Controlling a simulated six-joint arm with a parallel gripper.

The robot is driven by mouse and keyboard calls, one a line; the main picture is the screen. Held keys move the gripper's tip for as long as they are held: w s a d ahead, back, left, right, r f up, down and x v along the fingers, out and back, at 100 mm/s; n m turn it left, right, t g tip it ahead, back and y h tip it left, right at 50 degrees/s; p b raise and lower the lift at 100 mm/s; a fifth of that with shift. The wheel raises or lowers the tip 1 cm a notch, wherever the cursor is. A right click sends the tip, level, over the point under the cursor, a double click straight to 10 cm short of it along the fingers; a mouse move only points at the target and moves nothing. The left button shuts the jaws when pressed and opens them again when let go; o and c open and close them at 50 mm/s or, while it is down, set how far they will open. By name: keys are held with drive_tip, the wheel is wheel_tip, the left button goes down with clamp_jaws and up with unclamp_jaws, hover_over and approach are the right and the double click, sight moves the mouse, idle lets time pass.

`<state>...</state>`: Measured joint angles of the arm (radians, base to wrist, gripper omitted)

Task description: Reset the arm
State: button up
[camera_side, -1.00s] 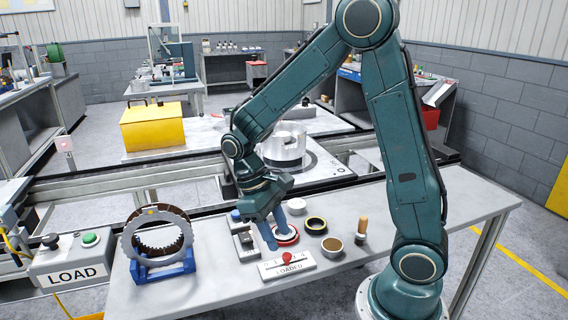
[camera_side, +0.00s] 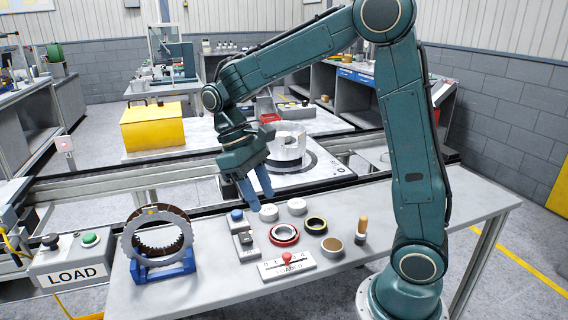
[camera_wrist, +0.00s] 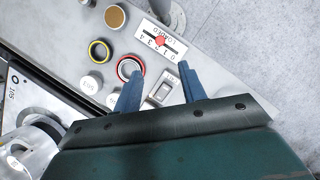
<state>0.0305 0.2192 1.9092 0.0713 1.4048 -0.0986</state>
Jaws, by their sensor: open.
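My gripper (camera_side: 261,192) is open and empty, raised above the back part of the grey bench (camera_side: 210,285). Its two blue fingers point down and stand apart. In the wrist view my gripper (camera_wrist: 158,92) shows nothing between its fingers but the bench items below. My arm reaches to the left from its base at the bench's right end, with its elbow raised.
Below stand a red-and-white ring (camera_side: 284,235), a dark yellow-rimmed ring (camera_side: 316,225), a brown-topped cup (camera_side: 332,246), a wooden-handled tool (camera_side: 361,231), a dial plate (camera_side: 287,264) with a red knob, and a toothed ring (camera_side: 140,243) on a blue stand. A metal cylinder (camera_side: 287,152) stands behind.

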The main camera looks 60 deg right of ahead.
drive_tip(key=shift+s+r, duration=0.1)
drive_tip(key=s+r+t, duration=0.2)
drive_tip(key=s+t, duration=0.3)
drive_tip(key=s, duration=0.1)
drive_tip(key=s+a+r+t, duration=0.1)
drive_tip(key=s+r+t, duration=0.2)
drive_tip(key=s+t, duration=0.2)
drive_tip(key=shift+s+a+r, duration=0.3)
drive_tip(key=shift+s, duration=0.75)
idle(1.3)
